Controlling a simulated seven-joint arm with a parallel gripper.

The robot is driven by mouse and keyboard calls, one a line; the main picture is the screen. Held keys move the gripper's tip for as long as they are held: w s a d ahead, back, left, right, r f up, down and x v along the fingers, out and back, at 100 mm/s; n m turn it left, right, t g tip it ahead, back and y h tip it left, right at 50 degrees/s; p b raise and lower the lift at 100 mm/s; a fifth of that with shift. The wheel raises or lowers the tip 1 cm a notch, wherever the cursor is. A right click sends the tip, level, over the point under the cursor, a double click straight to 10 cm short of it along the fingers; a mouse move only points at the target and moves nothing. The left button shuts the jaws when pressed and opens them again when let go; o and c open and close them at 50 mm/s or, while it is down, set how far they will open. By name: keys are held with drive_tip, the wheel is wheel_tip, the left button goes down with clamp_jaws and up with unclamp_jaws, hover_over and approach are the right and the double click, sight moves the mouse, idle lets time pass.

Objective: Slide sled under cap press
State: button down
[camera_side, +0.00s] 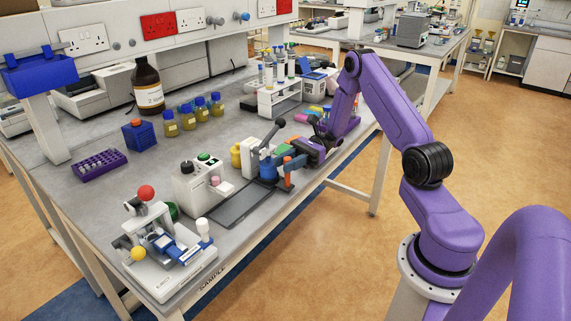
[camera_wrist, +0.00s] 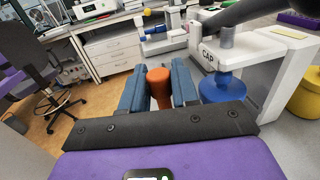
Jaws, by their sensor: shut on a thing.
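The cap press (camera_side: 252,160) is a white frame with a dark lever and a blue round pressing head (camera_side: 267,169). In the wrist view, the press (camera_wrist: 262,53) reads CAP and its blue head (camera_wrist: 222,88) is just right of my gripper. My gripper (camera_wrist: 158,90) has blue-grey fingers shut on an upright orange handle (camera_wrist: 159,78), with one finger on each side. In the side view, my gripper (camera_side: 290,167) and the orange handle (camera_side: 288,181) are at the press's front right. The sled's body cannot be made out; I cannot tell whether it is under the head.
A dark flat track (camera_side: 246,204) runs from the press toward the front left and is bare there. A white box with a green button (camera_side: 198,186) stands left of the press. A white device with a red ball (camera_side: 163,245) stands at the front left corner. Yellow pots and bottles stand behind.

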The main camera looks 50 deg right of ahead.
drive_tip(key=c, duration=1)
unclamp_jaws()
drive_tip(key=shift+d, duration=0.4)
drive_tip(key=shift+a, duration=0.1)
drive_tip(key=s+d, duration=0.1)
drive_tip(key=d, duration=0.4)
drive_tip(key=s+d, duration=0.1)
drive_tip(key=d, duration=0.5)
drive_tip(key=s+d, duration=0.1)
drive_tip(key=d, duration=0.5)
drive_tip(key=shift+s, duration=0.25)
